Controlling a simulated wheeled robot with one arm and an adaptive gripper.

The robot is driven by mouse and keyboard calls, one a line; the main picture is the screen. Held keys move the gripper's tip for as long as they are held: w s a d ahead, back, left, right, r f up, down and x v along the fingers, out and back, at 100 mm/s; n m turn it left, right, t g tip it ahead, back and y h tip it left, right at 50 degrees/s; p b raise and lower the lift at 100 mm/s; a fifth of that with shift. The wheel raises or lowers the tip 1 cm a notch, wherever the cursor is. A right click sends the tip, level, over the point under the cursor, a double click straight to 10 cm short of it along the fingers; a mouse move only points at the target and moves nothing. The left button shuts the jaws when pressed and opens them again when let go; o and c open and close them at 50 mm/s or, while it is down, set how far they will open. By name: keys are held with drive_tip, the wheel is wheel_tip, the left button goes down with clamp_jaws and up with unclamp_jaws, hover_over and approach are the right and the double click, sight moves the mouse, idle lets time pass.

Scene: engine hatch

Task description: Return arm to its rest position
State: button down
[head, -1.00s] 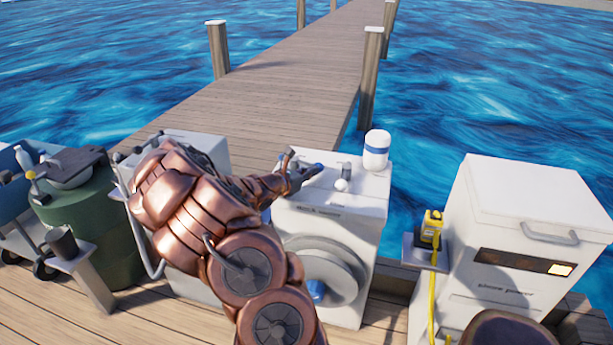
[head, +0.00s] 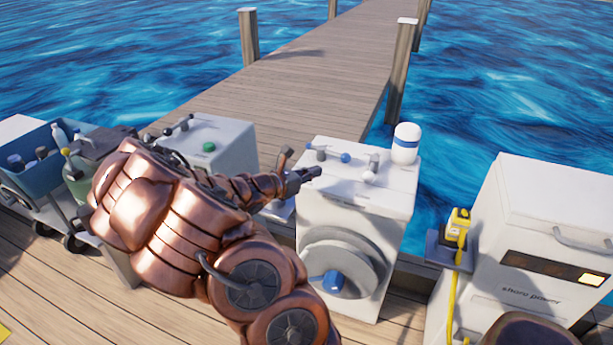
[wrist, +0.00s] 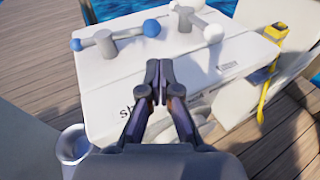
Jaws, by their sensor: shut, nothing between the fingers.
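My copper-coloured arm (head: 180,215) reaches from the bottom middle of the head view, bent, with its forearm pointing right. My gripper (head: 312,171) is at the near left edge of the white cabinet (head: 350,212) with the round front hatch. In the wrist view my gripper (wrist: 159,68) is shut and empty, its fingertips together in front of the cabinet's top (wrist: 120,80). A lever with blue ends (wrist: 104,41) and a lever with white ends (wrist: 189,19) stand on that top, beyond the fingertips and apart from them.
A white bottle with a blue band (head: 405,143) stands on the cabinet's back right. The shore power box (head: 545,235) with a yellow device (head: 458,225) is at right. A second white cabinet (head: 228,135) and a blue cart (head: 35,165) are at left. Wooden deck (head: 60,290) lies in front.

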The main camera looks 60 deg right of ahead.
drive_tip(key=shift+v, duration=1.35)
drive_tip(key=shift+s, duration=0.1)
drive_tip(key=s+a+r+m+g+y+p, duration=0.1)
drive_tip(key=s+a+r+m+y+p, duration=0.3)
drive_tip(key=a+r+m, duration=0.65)
drive_tip(key=s+a+m+t+y+p, duration=0.1)
drive_tip(key=a+y+p, duration=0.1)
drive_tip(key=a, duration=1)
drive_tip(key=s+a+r+m+t+y+p, duration=0.1)
drive_tip(key=a+y, duration=0.4)
drive_tip(key=a, duration=0.7)
drive_tip(key=s+a+r+m+t+y+p, duration=0.1)
drive_tip(key=s+a+t+y+p, duration=0.1)
drive_tip(key=a, duration=1)
drive_tip(key=shift+s+t+y+p, duration=0.4)
drive_tip(key=shift+s+y+p, duration=0.25)
drive_tip(key=shift+y, duration=0.25)
drive_tip(key=shift+a, duration=0.1)
